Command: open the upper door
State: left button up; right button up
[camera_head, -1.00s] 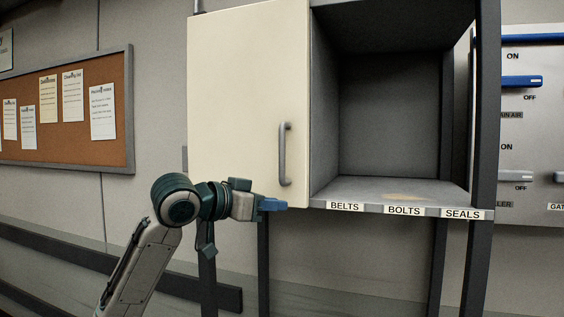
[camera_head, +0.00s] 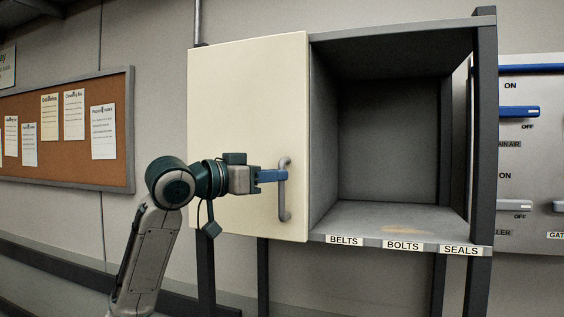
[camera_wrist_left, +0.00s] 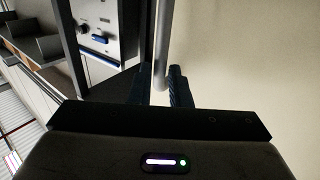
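The cream cabinet door (camera_head: 245,110) is at the left of the upper cabinet in the head view. It carries a grey vertical bar handle (camera_head: 284,205) near its right edge. My left gripper (camera_head: 277,176) is at the upper part of this handle, with its blue fingers crossing it. In the left wrist view the handle (camera_wrist_left: 162,45) runs down between the two fingertips of my left gripper (camera_wrist_left: 161,78), with the door (camera_wrist_left: 245,60) on the right. The gap is narrow, and I cannot tell whether the fingers press on the bar. My right gripper is not in view.
The open grey compartment (camera_head: 390,140) right of the door is empty. Its shelf edge has labels BELTS, BOLTS and SEALS. A switch panel (camera_head: 530,180) stands at the right, and a cork board (camera_head: 70,140) hangs at the left.

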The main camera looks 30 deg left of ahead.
pick_arm(q)
jog(key=shift+p+x, duration=0.55)
jog(key=shift+x, duration=0.8)
grip_shut()
jog(key=shift+s, duration=0.1)
